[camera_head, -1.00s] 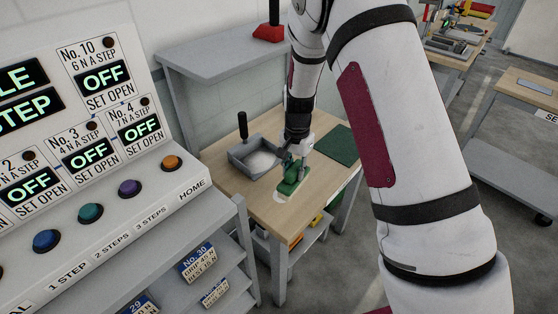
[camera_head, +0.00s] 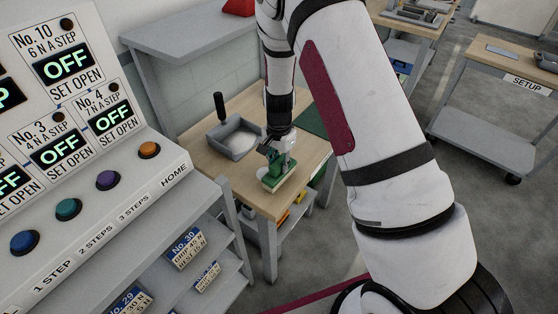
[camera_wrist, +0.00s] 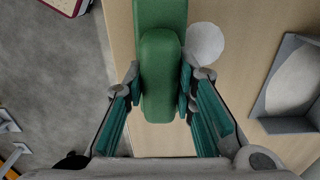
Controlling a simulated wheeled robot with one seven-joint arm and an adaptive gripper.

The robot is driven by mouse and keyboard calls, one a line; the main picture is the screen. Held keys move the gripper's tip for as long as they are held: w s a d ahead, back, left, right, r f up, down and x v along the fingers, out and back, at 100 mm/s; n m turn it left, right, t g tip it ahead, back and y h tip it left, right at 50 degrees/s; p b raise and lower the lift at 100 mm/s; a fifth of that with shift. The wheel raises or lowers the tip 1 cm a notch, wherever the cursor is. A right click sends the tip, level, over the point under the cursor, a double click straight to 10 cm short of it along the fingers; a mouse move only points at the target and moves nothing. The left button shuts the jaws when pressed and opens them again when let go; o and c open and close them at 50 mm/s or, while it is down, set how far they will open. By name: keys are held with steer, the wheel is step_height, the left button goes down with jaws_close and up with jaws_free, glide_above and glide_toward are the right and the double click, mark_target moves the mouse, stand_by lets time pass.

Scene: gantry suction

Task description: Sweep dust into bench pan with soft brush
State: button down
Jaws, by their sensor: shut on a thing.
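The soft brush, a green block with a rounded green grip (camera_wrist: 162,75), is held between the two teal-padded fingers of my gripper (camera_wrist: 160,100). In the head view the brush (camera_head: 279,178) is over the front right part of the wooden bench, pale bristles down; I cannot tell whether they touch it. A round whitish dust patch (camera_wrist: 205,43) lies on the bench just right of the brush in the wrist view. The grey bench pan (camera_head: 238,152) stands behind and left of the brush, with a pale layer inside. It also shows in the wrist view (camera_wrist: 282,125).
A dark green mat (camera_head: 311,121) lies at the bench's back right. A sloped control panel (camera_head: 120,200) with coloured buttons stands close on the left. A grey shelf (camera_head: 185,32) is behind the bench. A setup cart (camera_head: 490,130) stands to the right.

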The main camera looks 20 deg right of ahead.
steer(key=c, duration=2.1)
jaws_free()
jaws_close()
steer(key=shift+f, duration=0.1)
steer(key=shift+f, duration=0.35)
steer(key=shift+f, duration=0.1)
